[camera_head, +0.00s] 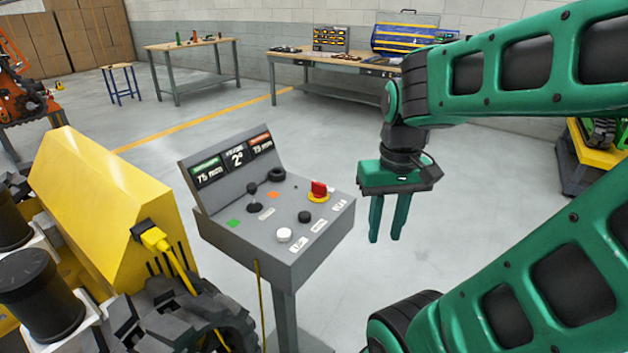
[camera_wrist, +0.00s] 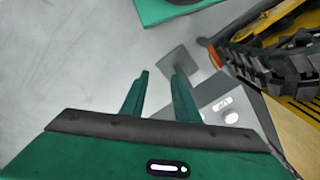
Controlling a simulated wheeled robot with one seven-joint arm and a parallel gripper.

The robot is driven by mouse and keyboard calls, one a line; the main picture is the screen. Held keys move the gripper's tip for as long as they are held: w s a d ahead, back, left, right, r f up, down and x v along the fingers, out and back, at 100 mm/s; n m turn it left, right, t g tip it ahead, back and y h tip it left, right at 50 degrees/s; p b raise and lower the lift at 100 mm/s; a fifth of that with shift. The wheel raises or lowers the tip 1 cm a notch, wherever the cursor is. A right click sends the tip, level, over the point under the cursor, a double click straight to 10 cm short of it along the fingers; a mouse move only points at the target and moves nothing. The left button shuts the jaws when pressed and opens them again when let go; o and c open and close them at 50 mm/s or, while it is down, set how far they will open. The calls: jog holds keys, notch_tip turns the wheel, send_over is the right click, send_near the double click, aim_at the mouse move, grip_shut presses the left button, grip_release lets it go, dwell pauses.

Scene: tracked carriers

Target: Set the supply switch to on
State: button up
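A grey control console (camera_head: 322,238) stands on a post in the middle of the head view. On its sloped top sit a red rotary switch on a yellow disc (camera_head: 319,190), a black knob (camera_head: 305,216), a white button (camera_head: 284,235), a black lever (camera_head: 254,201) and a black ring-shaped knob (camera_head: 277,174). The small labels are unreadable, so I cannot tell which is the supply switch. My gripper (camera_head: 386,240) points down, open and empty, to the right of the console and apart from it. The wrist view shows its two fingers (camera_wrist: 162,72) apart and the console's edge (camera_wrist: 204,99).
A yellow tracked machine (camera_head: 110,195) stands close at the console's left, with a yellow cable. Workbenches (camera_head: 335,60) stand along the back wall. Another tracked carrier (camera_head: 600,150) is at the right. The floor right of the console is clear.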

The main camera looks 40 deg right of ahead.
jog(key=w+d+r+n, duration=0.1)
jog(key=w+r+n, duration=0.1)
jog(key=w, duration=0.4)
jog(key=w+d+r+n, duration=0.2)
jog(key=w+r, duration=0.1)
jog(key=w, duration=0.3)
notch_tip(320, 180, up, 2)
jog(key=r+n, duration=0.1)
jog(key=n, duration=0.4)
send_over(318, 183)
notch_tip(318, 183, down, 11)
jog(key=shift+s+d+f, duration=0.1)
jog(key=shift+c, duration=0.3)
grip_shut()
jog(key=shift+a, duration=0.4)
jog(key=shift+d, duration=0.3)
